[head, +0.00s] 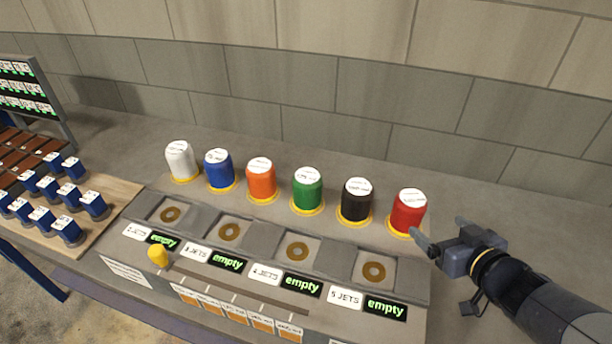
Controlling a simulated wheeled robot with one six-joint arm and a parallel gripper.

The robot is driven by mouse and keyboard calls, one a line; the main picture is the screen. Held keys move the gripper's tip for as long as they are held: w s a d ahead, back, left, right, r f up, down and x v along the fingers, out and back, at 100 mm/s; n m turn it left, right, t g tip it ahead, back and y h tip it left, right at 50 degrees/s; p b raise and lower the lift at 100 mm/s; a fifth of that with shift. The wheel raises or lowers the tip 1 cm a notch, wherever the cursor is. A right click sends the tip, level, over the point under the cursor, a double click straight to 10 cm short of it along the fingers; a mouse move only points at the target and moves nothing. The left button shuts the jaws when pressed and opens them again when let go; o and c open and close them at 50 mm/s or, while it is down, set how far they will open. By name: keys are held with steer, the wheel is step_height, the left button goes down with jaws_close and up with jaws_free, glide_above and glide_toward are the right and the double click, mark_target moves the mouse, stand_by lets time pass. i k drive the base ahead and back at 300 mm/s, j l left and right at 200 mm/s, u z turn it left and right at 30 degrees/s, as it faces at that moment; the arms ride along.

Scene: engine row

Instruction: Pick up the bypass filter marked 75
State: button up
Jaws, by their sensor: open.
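Six capped cylinders with white labelled tops stand in a row on yellow rings: white (181,161), blue (219,171), orange (261,181), green (307,191), black (356,202) and red (407,214). The print on their tops is too small to read, so I cannot tell which one, if any, is marked 75. My gripper (440,230) is open and empty at the right, with its fingers pointing left. One fingertip appears close beside the lower right of the red cylinder; I cannot tell whether they touch.
Several sockets with brass rings (297,251) lie in front of the row, above JETS labels and green "empty" displays (302,286). A yellow knob (158,255) sits on a slot. Several blue blocks (94,204) stand on a wooden board at left. A wall rises behind.

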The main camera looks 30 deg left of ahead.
mark_target(218, 163)
steer(key=k+l+u, duration=0.15)
steer(key=k+l, duration=0.2)
steer(key=l, duration=0.15)
steer(key=i+j+u, duration=0.15)
steer(key=u, duration=1.5)
steer(key=i+u, duration=0.2)
steer(key=i+j, duration=0.1)
steer(key=j, duration=0.4)
steer(key=j+z, duration=0.85)
steer(key=i+j+z, duration=0.2)
steer(key=z, duration=0.2)
steer(key=i+j+z, duration=0.25)
steer(key=z, duration=0.15)
